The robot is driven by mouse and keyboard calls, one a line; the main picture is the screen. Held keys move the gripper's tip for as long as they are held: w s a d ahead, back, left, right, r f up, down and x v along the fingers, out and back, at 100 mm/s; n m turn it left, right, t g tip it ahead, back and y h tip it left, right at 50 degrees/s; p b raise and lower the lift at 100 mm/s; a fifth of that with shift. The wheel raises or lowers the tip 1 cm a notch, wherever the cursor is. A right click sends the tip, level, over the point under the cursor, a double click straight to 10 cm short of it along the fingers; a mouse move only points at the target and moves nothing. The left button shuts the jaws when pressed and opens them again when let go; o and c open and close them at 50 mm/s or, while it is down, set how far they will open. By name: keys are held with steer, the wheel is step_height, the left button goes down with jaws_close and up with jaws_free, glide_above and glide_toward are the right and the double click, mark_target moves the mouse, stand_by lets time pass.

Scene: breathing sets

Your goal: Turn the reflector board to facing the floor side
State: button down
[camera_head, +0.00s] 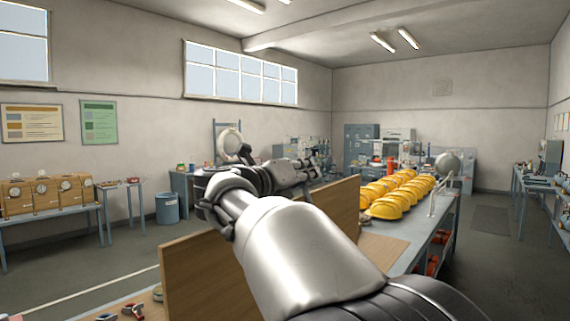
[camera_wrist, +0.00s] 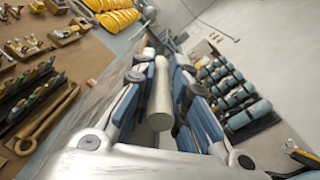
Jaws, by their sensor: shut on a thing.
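My gripper (camera_head: 312,168) is raised above the bench in the head view, and my arm hides part of what lies behind it. In the wrist view my gripper (camera_wrist: 161,75) is shut on a pale cream cylinder (camera_wrist: 160,97), which lies between the two blue-lined fingers. I cannot tell whether this cylinder belongs to the reflector board. I cannot clearly make out the reflector board or which side it faces. An upright wooden panel (camera_head: 338,208) stands on the bench behind my arm.
Yellow helmets (camera_head: 390,205) stand in rows on the long bench (camera_head: 440,228) beyond the panel. A round grey thing (camera_head: 447,163) is at its far end. In the wrist view, tools (camera_wrist: 35,85) lie left and several blue-grey cylinders (camera_wrist: 235,95) right. Floor is open at right.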

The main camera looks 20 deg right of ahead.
steer(key=shift+r+m+g+h, duration=0.3)
steer(key=shift+r, duration=0.05)
stand_by(0.3)
steer(key=c, duration=1.8)
jaws_free()
steer(key=shift+o, duration=1.3)
steer(key=shift+s+a, duration=0.2)
steer(key=shift+s, duration=0.1)
steer(key=v, duration=1.1)
steer(key=shift+a+f, duration=0.2)
steer(key=shift+a, duration=0.05)
